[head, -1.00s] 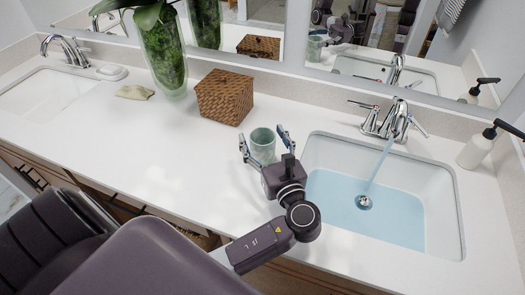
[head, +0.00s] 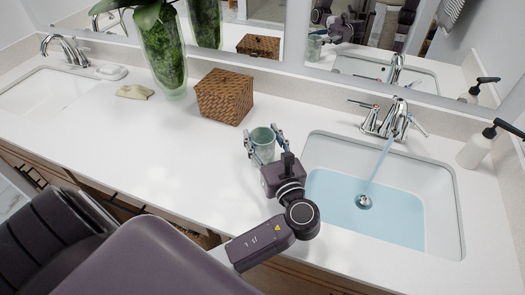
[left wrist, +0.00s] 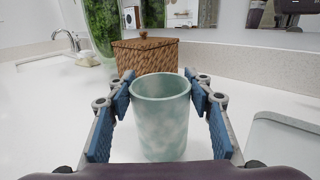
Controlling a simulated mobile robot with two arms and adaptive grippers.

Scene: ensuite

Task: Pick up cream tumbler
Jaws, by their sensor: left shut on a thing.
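A tumbler (head: 263,143) stands upright on the white counter, just left of the right-hand sink. It looks pale green with mottled patches rather than cream. My left gripper (head: 264,145) is shut on it, with one finger on each side. In the left wrist view the tumbler (left wrist: 161,118) sits between the blue finger pads (left wrist: 161,105), its open rim facing up. The lower part of the tumbler is partly hidden by the gripper body. My right gripper is not in view.
A woven basket (head: 224,97) stands behind the tumbler, and a glass vase (head: 163,55) stands farther left. The right sink (head: 440,190) holds water under a running faucet (head: 396,120). A soap dispenser (head: 477,148) stands at the right. The counter's left middle is clear.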

